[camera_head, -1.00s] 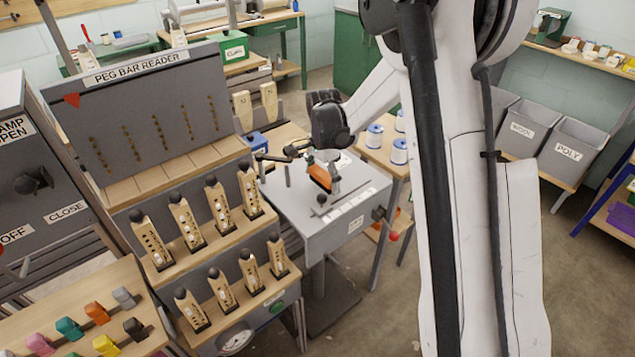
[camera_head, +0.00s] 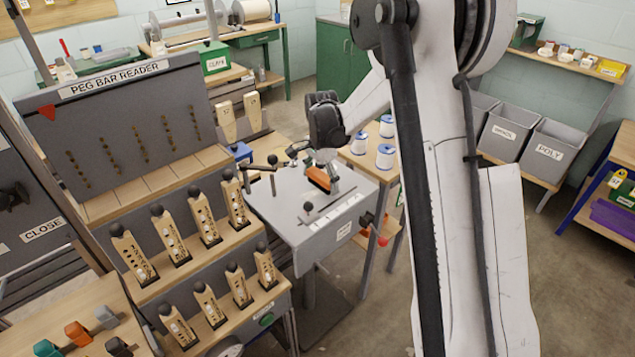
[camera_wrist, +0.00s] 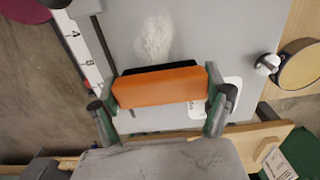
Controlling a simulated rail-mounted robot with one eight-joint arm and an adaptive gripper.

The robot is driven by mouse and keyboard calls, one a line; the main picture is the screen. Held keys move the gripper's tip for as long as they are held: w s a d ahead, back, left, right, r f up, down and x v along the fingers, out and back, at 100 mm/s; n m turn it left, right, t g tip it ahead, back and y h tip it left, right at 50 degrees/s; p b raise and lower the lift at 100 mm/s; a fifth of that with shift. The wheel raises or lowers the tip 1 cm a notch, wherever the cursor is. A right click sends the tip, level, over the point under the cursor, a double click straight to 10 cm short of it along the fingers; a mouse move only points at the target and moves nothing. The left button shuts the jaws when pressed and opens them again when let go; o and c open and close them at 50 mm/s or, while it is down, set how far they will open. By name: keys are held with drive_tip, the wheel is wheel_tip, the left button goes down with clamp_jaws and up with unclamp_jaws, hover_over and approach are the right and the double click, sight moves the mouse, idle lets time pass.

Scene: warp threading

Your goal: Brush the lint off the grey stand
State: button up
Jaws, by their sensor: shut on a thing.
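The grey stand (camera_head: 290,205) is a flat-topped table in the middle of the head view. Its top also fills much of the wrist view (camera_wrist: 220,40). A pale fuzzy patch of lint (camera_wrist: 155,37) lies on it in the wrist view. My gripper (camera_wrist: 160,88) is shut on an orange brush (camera_wrist: 155,88), gripping it at both ends. The brush also shows in the head view (camera_head: 319,179), over the stand top. The lint lies just beyond the brush in the wrist view.
Black-knobbed levers (camera_head: 272,160) rise from the stand's left side. A rail with a black knob (camera_head: 309,207) lies near its front. White spools (camera_head: 385,155) stand on a wooden table behind right. The peg bar reader (camera_head: 120,130) is to the left.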

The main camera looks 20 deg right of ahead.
sight(302, 202)
drive_tip(key=shift+w+d+f+b, duration=0.15)
drive_tip(key=shift+w+d, duration=0.1)
drive_tip(key=shift+d, duration=0.35)
drive_tip(key=shift+w+d+b, duration=0.15)
drive_tip(key=shift+w+d, duration=0.05)
drive_tip(key=shift+d, duration=0.35)
drive_tip(key=shift+f, duration=0.15)
drive_tip(key=shift+a+b, duration=0.1)
drive_tip(key=shift+b, duration=0.2)
